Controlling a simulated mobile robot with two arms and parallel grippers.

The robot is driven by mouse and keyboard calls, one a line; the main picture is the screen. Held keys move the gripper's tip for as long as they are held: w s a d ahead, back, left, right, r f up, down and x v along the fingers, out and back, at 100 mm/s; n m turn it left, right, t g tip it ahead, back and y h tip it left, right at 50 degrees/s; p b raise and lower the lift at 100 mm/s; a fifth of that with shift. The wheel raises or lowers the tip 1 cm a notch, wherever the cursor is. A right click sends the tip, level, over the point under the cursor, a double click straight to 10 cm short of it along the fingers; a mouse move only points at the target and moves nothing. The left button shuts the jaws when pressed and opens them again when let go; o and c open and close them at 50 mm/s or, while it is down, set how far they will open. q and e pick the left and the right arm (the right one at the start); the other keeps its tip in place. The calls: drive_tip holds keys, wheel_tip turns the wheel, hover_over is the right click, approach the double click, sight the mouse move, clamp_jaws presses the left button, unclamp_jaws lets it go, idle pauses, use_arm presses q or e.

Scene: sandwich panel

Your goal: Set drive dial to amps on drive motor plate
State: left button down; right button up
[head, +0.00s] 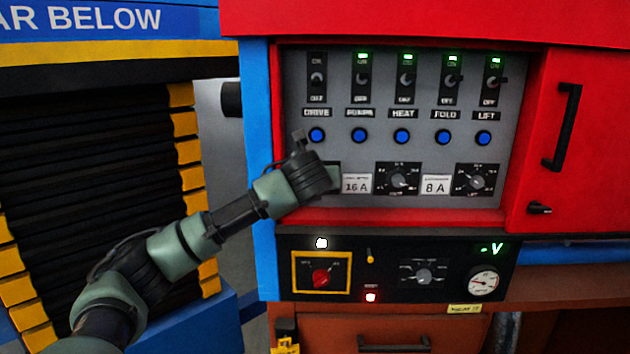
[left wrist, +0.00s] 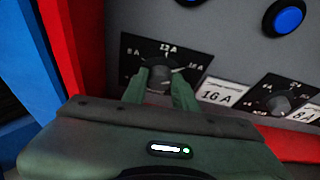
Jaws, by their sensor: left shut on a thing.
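The drive dial (left wrist: 160,77) is a dark knob on a black scale plate (left wrist: 130,52) at the lower left of the grey panel. The scale reads 8 A, 12 A at the top and more to the right. My left gripper (left wrist: 160,74) has its two fingers on either side of the knob and is shut on it. The fingers partly cover the knob, so I cannot tell its setting. In the head view my left gripper (head: 326,178) hides most of this dial. A white plate reading 16 A (head: 357,184) stands to its right. My right gripper is not in view.
Two more dials (head: 398,180) (head: 477,180) and an 8 A plate (head: 435,185) lie to the right. Blue buttons (head: 401,136) and toggle switches (head: 407,79) are above. The drive switch (head: 317,78) has no green lamp lit. A red frame edge and a lower black panel (head: 395,268) lie close below.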

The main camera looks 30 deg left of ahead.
use_arm(q)
drive_tip(key=shift+d+f+m+y, duration=0.1)
drive_tip(key=shift+f+m+y, duration=0.2)
drive_tip(key=shift+m, duration=0.1)
drive_tip(key=c, duration=1.1)
unclamp_jaws()
drive_tip(key=shift+r, duration=0.1)
drive_tip(key=shift+r, duration=0.1)
drive_tip(key=shift+s+d+r+b, duration=0.1)
drive_tip(key=shift+s+d+b, duration=0.05)
drive_tip(key=shift+s+b, duration=0.2)
drive_tip(key=b+v, duration=0.2)
drive_tip(key=v, duration=0.4)
drive_tip(key=shift+s+d+r+b, duration=0.25)
drive_tip(key=shift+b, duration=0.05)
